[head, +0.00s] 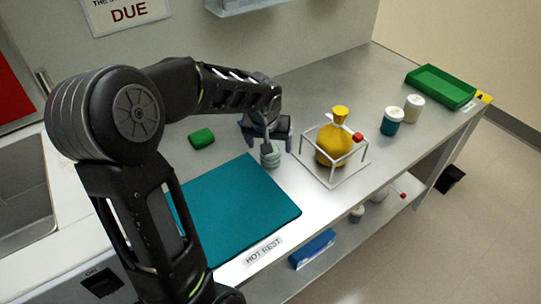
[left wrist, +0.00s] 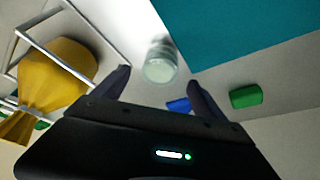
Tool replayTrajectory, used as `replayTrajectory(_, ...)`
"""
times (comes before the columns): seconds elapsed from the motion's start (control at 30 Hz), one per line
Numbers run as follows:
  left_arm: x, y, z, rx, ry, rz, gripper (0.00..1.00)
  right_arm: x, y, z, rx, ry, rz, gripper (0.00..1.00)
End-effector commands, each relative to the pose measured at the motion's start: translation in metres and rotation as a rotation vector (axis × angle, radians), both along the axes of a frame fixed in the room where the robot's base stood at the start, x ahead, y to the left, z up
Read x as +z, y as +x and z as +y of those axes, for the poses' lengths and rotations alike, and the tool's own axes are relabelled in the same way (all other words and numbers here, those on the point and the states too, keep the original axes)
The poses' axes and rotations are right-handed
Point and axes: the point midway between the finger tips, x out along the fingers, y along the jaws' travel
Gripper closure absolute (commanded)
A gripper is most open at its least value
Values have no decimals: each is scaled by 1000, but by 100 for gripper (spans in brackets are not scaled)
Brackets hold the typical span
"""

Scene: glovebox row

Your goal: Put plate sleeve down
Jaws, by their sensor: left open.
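A pale, greenish cylinder that looks like the plate sleeve (head: 270,156) stands upright on the metal bench, just beyond the far right corner of the teal mat (head: 245,212). In the left wrist view the sleeve (left wrist: 160,66) shows just beyond my fingertips, beside the edge of the teal mat (left wrist: 245,30). My left gripper (head: 267,137) is open over the sleeve, with its fingers apart on either side (left wrist: 160,82); no contact shows. Its body hides part of the sleeve's upper end in the head view. My right gripper is not in view.
A green block (head: 201,138) lies to the left. Two jars (head: 392,121) (head: 413,108) and a green tray (head: 440,87) are at the far right. A "HOT REST" label (head: 264,250) marks the front edge.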

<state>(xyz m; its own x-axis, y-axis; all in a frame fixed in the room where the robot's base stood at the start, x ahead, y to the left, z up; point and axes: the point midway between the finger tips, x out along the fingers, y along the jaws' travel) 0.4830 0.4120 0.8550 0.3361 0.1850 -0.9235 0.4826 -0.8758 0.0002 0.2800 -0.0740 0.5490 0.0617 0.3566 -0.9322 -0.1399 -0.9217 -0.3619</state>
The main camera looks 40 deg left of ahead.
Motion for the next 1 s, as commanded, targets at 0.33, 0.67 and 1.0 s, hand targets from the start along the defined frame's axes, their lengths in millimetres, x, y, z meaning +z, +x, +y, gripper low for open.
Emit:
replayTrajectory(0.33,-43,13,7,0,-1,3,19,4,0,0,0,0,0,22)
replayTrajectory(0.67,-45,15,7,0,0,1,19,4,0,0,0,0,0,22)
replayTrajectory(1.0,-45,15,7,0,0,1,20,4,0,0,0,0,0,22)
